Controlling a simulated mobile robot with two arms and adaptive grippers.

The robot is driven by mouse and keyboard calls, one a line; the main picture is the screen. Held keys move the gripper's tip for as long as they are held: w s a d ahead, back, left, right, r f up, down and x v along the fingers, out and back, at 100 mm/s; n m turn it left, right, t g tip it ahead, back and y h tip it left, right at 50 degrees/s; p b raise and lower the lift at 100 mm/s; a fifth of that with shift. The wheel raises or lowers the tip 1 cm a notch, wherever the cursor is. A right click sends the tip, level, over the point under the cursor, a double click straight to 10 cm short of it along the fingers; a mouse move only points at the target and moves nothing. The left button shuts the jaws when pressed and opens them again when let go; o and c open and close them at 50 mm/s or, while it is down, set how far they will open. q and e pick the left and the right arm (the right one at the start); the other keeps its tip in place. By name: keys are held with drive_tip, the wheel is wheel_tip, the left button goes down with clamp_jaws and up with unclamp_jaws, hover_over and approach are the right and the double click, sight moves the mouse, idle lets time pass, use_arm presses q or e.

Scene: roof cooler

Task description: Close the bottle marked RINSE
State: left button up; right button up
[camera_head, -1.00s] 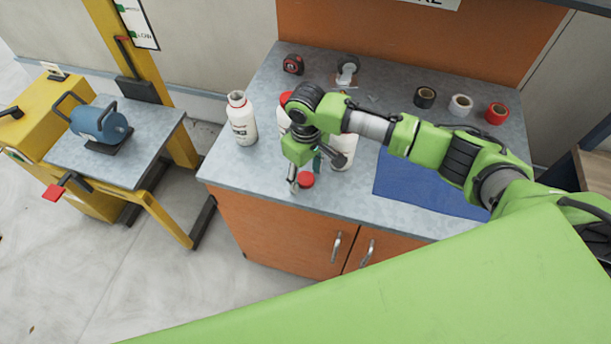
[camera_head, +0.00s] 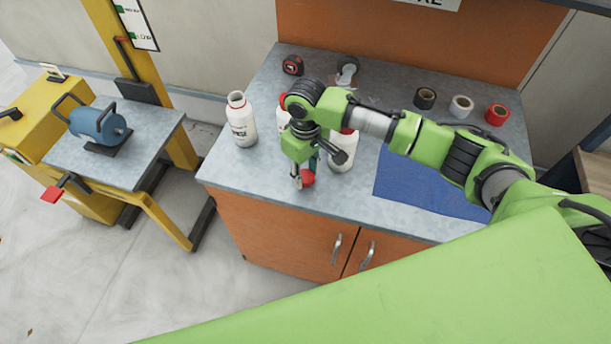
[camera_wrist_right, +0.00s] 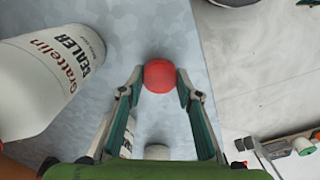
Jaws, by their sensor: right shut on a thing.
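An uncapped white bottle (camera_head: 241,122) stands at the left end of the workbench; its small label appears to read RINSE, and its neck is open. My right gripper (camera_head: 304,180) is shut on a red cap (camera_head: 307,177) near the bench's front edge. In the right wrist view the gripper (camera_wrist_right: 160,82) has the red cap (camera_wrist_right: 160,74) between its fingertips. I cannot tell whether the cap still touches the bench. A white bottle marked SEALER (camera_wrist_right: 45,75) is at the left of that view. My left gripper is not in view.
A second white bottle (camera_head: 282,118) and a third (camera_head: 342,157) stand partly hidden by my right arm. Tape rolls (camera_head: 461,106), a tape measure (camera_head: 293,65) and a blue mat (camera_head: 420,185) lie on the bench (camera_head: 225,165). The bench front left of the gripper is clear.

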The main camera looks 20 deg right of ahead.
drive_tip(key=s+a+r+b, duration=0.1)
drive_tip(key=s+a+r, duration=0.1)
drive_tip(key=s+r, duration=0.4)
drive_tip(key=s+a+r+b, duration=0.1)
drive_tip(key=s+a+r, duration=0.2)
drive_tip(key=s+r, duration=0.2)
drive_tip(key=shift+s+a+r, duration=0.25)
drive_tip(key=shift+s+r, duration=0.1)
drive_tip(key=shift+s, duration=0.65)
